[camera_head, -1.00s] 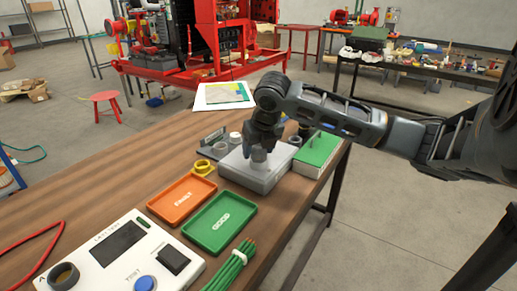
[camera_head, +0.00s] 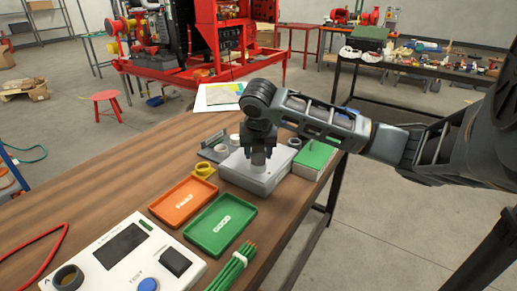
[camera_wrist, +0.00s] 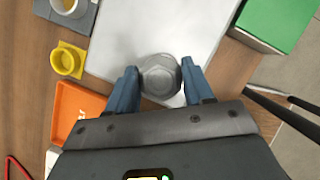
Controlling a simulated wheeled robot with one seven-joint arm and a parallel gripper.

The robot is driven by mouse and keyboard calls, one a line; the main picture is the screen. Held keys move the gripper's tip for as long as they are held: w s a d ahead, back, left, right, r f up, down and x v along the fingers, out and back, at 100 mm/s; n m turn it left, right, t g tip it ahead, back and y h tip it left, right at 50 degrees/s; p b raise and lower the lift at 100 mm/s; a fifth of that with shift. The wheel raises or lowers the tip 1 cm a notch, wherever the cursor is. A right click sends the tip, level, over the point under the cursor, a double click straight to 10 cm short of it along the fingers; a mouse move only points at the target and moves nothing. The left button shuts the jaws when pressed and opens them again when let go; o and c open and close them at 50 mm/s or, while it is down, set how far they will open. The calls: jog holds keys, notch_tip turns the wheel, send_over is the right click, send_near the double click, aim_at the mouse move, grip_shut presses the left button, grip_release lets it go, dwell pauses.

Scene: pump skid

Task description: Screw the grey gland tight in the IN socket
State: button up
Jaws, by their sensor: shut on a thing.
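The grey gland (camera_head: 258,159) stands upright at the top of a light grey box (camera_head: 238,170) on the bench. My gripper (camera_head: 258,151) points straight down over the box and is shut on the gland. In the wrist view the gland (camera_wrist: 160,75) sits between the two blue fingertips, one on each side, above the box's pale lid (camera_wrist: 135,30). The IN socket and any label are hidden under the gland and gripper, and I cannot tell how deep the gland sits.
A green box (camera_head: 315,157) stands close on the right. An orange tray (camera_head: 183,202), a green tray (camera_head: 220,222), a yellow ring part (camera_head: 203,171) and a white tester (camera_head: 120,255) lie in front and left. Green wires (camera_head: 232,267) lie near the front edge.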

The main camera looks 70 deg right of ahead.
jog(key=shift+r+m+g+p, duration=0.1)
jog(key=shift+m+g+p, duration=0.3)
jog(key=shift+m+p, duration=0.45)
jog(key=shift+m+g+p, duration=0.5)
jog(key=shift+m+g, duration=0.1)
jog(key=shift+m, duration=0.85)
jog(key=o, duration=1.1)
